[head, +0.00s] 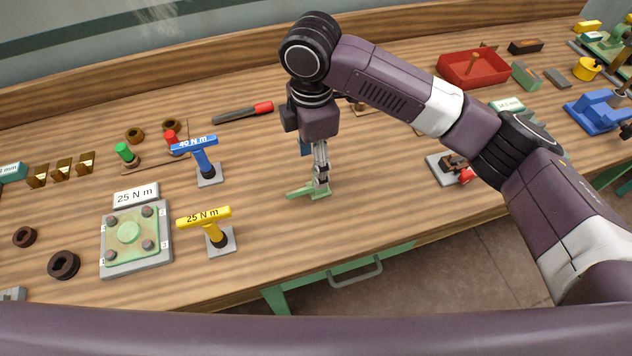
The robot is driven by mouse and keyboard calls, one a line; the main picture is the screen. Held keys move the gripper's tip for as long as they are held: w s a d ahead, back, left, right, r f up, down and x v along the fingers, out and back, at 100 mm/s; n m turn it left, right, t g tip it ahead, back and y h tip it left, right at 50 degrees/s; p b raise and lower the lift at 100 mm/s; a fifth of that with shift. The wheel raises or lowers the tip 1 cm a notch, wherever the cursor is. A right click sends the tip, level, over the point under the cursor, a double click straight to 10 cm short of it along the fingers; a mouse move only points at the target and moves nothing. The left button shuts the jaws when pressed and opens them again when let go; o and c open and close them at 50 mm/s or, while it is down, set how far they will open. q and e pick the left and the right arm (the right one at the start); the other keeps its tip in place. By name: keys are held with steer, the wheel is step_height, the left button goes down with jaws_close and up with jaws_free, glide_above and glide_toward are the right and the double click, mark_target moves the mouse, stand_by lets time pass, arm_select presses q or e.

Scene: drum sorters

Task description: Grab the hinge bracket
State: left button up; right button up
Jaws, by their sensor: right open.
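A small light-green metal piece, which looks like the hinge bracket (301,193), lies on the wooden workbench near its front edge, in the middle of the head view. My right gripper (321,180) points straight down over the right end of this piece. Its fingers are open, with the tips close to the piece and partly hiding it. I cannot tell whether they touch it. My left gripper is not in the head view.
A yellow T-handle tool (205,218) and a blue one (196,143) stand left of the gripper. A plate with a green cover (128,232) lies farther left. A red tray (473,68) is at the back right. Bare bench surrounds the green piece.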

mark_target(307, 183)
steer(key=shift+w+f, duration=0.4)
steer(key=shift+f, duration=0.35)
steer(key=shift+w+f, duration=0.25)
steer(key=shift+f, duration=0.75)
steer(key=shift+s+d+f, duration=0.1)
steer(key=shift+s+f, duration=0.05)
steer(key=shift+f, duration=0.2)
steer(key=f+p, duration=0.1)
steer(key=f, duration=0.4)
steer(key=shift+d, duration=0.2)
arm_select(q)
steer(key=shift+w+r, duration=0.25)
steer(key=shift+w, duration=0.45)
arm_select(e)
steer(key=c, duration=1.4)
